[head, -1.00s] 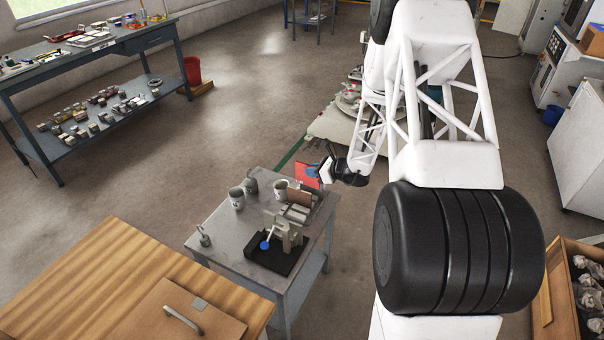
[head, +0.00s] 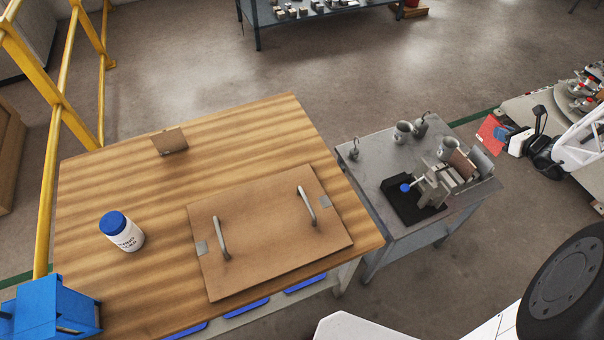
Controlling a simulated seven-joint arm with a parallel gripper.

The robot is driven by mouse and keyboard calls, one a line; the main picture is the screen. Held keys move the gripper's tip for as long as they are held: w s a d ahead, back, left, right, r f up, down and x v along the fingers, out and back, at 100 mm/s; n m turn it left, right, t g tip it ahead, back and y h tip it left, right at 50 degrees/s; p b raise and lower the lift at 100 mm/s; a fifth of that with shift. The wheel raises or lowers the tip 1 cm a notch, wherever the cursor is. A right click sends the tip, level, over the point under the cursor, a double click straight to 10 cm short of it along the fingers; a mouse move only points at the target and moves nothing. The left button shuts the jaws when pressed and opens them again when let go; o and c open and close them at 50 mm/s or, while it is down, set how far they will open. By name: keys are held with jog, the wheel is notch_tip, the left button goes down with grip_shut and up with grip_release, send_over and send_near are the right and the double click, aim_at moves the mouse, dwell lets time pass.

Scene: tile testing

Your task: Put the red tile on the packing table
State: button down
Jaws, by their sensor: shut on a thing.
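The red tile (head: 487,130) is at the right of the head view, tilted in the air beyond the far right corner of a small grey table. My gripper (head: 502,134) is shut on the tile's right side. Its blue finger area overlaps the tile, and the fingertips are small and partly hidden. A large wooden-topped table (head: 110,180) fills the left and middle of the view. No readable sign shows whether it is the packing table.
The wooden top holds a brown handled board (head: 265,245), a white jar with a blue lid (head: 122,231) and a small brown block (head: 170,141). The grey table (head: 375,165) carries cups and a black-based fixture (head: 410,205). A yellow railing (head: 52,180) stands left.

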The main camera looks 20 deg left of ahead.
notch_tip(320, 180, up, 8)
jog(key=shift+r, duration=0.1)
jog(key=s+a+n+g+y, duration=0.2)
jog(key=a+n+g+y, duration=0.15)
jog(key=a, duration=2.85)
jog(key=s+a+n+g, duration=0.2)
jog(key=s+a, duration=0.5)
jog(key=a, duration=0.4)
jog(key=s+a+n+g, duration=0.2)
jog(key=s+a, duration=0.4)
jog(key=a, duration=0.5)
jog(key=s+a+n+g, duration=0.2)
jog(key=s+a, duration=0.5)
jog(key=a, duration=0.4)
jog(key=shift+m, duration=0.25)
jog(key=shift+w+a+f, duration=0.1)
jog(key=shift+w+f, duration=0.1)
jog(key=shift+f, duration=1.05)
jog(key=shift+w+f, duration=0.15)
jog(key=shift+f, duration=1.05)
jog(key=shift+f, duration=0.1)
jog(key=shift+y, duration=0.25)
jog(key=shift+f, duration=3)
